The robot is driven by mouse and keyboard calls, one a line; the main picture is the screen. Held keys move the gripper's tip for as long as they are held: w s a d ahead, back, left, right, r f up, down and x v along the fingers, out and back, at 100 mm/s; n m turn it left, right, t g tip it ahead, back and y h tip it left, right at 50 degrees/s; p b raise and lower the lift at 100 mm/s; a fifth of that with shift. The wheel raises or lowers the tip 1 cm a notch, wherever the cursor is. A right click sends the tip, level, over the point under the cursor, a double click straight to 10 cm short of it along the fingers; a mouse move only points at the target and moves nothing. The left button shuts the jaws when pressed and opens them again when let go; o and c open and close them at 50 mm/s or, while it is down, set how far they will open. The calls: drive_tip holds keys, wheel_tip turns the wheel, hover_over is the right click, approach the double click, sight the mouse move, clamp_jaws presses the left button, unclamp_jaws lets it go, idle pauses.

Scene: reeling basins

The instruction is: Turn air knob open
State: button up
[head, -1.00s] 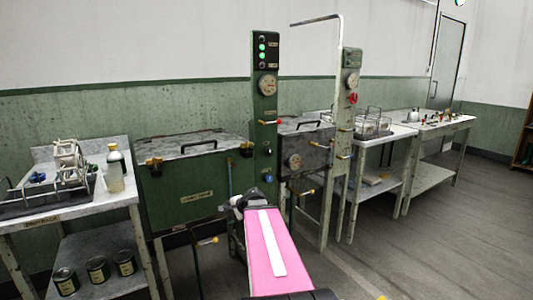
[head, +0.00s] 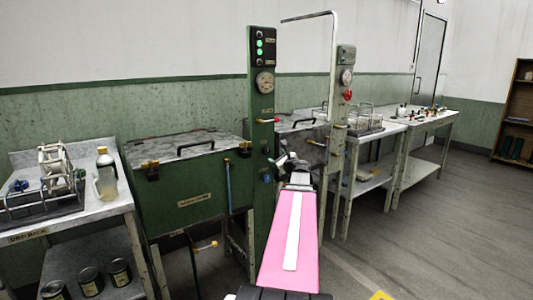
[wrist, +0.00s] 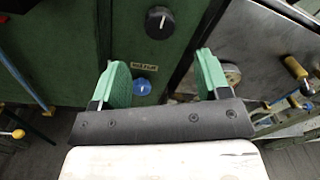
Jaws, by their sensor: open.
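A dark green column (head: 262,92) carries the controls; in the wrist view its face (wrist: 170,55) has a black round knob (wrist: 159,22) with a white mark and a blue knob (wrist: 142,87) below it. A small label (wrist: 145,66) sits between the knobs, its text too blurred to read, so I cannot tell which knob is for air. My gripper (wrist: 158,60) is open, with its green finger pads apart and nothing held. The blue knob shows between the pads, nearer the left one; the black knob shows beyond the tips. In the head view my gripper (head: 287,163) is close to the column's lower right side.
A green basin cabinet (head: 195,185) with a stone lid stands left of the column. A table (head: 70,220) with a reel and bottle is further left. A second, pale green post (head: 338,130) with a red knob (head: 348,96) stands right. Open floor lies at right.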

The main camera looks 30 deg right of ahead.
sight(268, 152)
drive_tip(key=w, duration=1)
drive_tip(key=c, duration=0.9)
